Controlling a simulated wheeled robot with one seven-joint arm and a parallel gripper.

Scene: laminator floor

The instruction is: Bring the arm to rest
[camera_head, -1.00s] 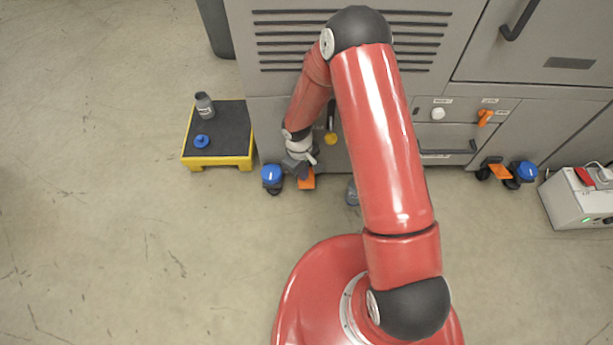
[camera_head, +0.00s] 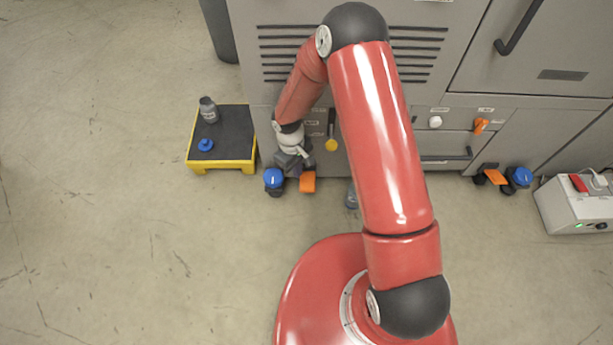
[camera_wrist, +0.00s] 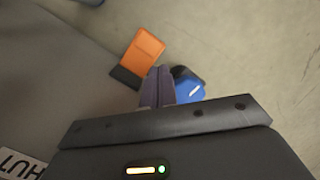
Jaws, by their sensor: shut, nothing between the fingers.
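My gripper (camera_head: 293,168) hangs low in front of the grey machine (camera_head: 460,75), at the left part of its front. In the wrist view its fingers (camera_wrist: 157,88) are together with nothing between them. A blue-capped caster (camera_head: 274,179) stands close to the gripper on its left. An orange pedal (camera_head: 308,182) is just to its right. In the wrist view the pedal (camera_wrist: 142,52) lies beyond the fingertips, and the blue cap (camera_wrist: 188,90) is partly hidden beside them. I cannot tell whether the fingers touch either. My red arm reaches forward above the floor.
A yellow step stool (camera_head: 228,164) with a dark top holds a grey bottle (camera_head: 209,111) and a blue cap (camera_head: 206,145). A white box (camera_head: 573,207) stands at the right by another blue caster (camera_head: 519,176). The floor (camera_head: 110,240) at left is clear.

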